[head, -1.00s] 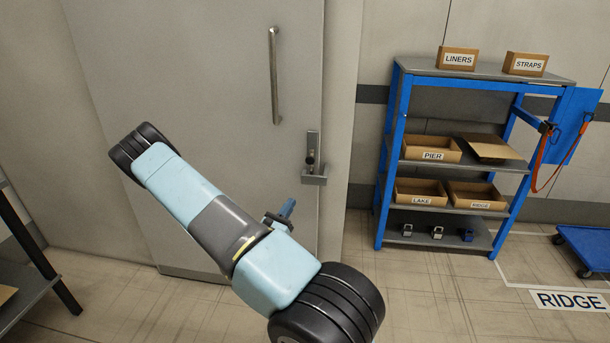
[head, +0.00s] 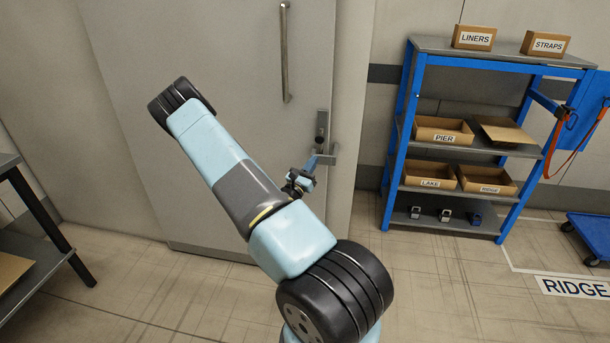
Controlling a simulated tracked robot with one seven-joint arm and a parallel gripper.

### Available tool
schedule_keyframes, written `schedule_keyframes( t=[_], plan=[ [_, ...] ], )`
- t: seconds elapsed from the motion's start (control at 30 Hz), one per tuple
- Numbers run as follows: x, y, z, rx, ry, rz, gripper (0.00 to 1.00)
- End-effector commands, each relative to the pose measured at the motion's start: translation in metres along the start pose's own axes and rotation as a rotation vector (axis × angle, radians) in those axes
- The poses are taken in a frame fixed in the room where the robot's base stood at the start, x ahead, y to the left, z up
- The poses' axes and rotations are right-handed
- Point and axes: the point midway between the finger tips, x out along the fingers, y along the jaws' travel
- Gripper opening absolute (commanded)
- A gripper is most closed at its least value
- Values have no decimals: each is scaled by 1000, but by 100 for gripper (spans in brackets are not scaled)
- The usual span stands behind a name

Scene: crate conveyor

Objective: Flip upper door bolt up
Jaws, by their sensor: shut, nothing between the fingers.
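The grey door (head: 220,60) fills the left middle of the head view. A metal latch fitting (head: 322,122), the only bolt-like part I see, is near the door's right edge. It has a dark round knob and a grey lower part (head: 334,153) that sticks out. I cannot tell whether this is the upper bolt. My gripper (head: 318,160) is shut and empty, with its blue fingers at the lower part of the fitting. I cannot tell whether they touch it. My wrist and fingers hide the door just below.
A vertical bar handle (head: 284,55) is above the fitting. A blue shelf rack (head: 403,120) with labelled boxes stands to the right. A dark-legged table (head: 50,235) is at the lower left. Floor between the rack and door is clear.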

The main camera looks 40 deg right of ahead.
Motion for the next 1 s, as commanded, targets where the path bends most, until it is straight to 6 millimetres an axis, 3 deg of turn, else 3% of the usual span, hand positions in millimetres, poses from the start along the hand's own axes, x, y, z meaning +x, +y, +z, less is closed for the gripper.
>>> schedule_keyframes(
  t=[0.3,0.8,1.0],
  plan=[
    [25,0,25,1,1,-1,0],
    [28,0,29,-1,1,-1,0],
    [37,1,51,3,-2,0,0]
  ],
)
